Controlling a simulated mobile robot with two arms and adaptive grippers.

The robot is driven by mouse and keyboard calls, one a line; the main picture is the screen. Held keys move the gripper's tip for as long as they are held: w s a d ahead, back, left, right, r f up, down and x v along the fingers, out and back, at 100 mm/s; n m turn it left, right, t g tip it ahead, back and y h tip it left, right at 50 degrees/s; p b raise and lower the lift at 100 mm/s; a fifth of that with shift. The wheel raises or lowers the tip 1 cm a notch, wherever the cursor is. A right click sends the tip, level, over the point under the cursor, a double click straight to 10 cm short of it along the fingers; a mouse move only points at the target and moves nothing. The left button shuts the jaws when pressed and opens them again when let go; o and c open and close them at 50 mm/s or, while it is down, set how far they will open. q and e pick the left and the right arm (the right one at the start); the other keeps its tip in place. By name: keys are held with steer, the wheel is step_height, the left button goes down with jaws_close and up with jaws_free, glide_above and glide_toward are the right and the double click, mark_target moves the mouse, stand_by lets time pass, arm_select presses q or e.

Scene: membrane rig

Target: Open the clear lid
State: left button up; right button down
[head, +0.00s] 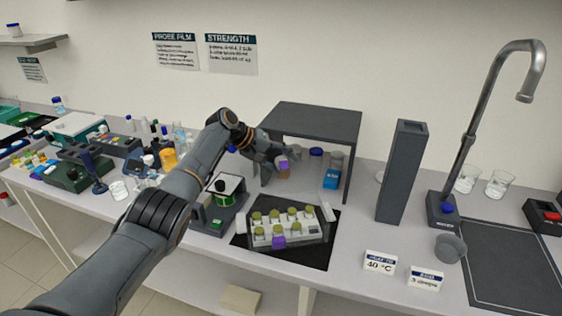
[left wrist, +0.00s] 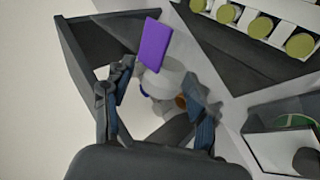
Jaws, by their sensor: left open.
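A clear box (head: 262,242) with several olive-capped vials stands on a black mat (head: 310,256) in the head view. A purple tab (head: 279,242) is at its front; its clear lid is hard to make out and looks down. The olive caps (left wrist: 260,27) also show in the left wrist view. My left gripper (head: 277,155) is open at the mouth of the dark shelf, behind the box and apart from it. In the left wrist view, a white round piece with a purple flat part (left wrist: 152,43) is just beyond the open fingers (left wrist: 160,98). My right gripper is out of view.
A tall dark column (head: 402,172) and a tap (head: 470,135) stand to the right. A green-banded device (head: 224,199) is left of the box. Bottles crowd the left counter.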

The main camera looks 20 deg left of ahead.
arm_select(q)
steer(key=shift+s+a+r, duration=0.1)
steer(key=v, duration=1.1)
steer(key=shift+a+r, duration=0.2)
steer(key=shift+r, duration=0.05)
steer(key=shift+s, duration=0.15)
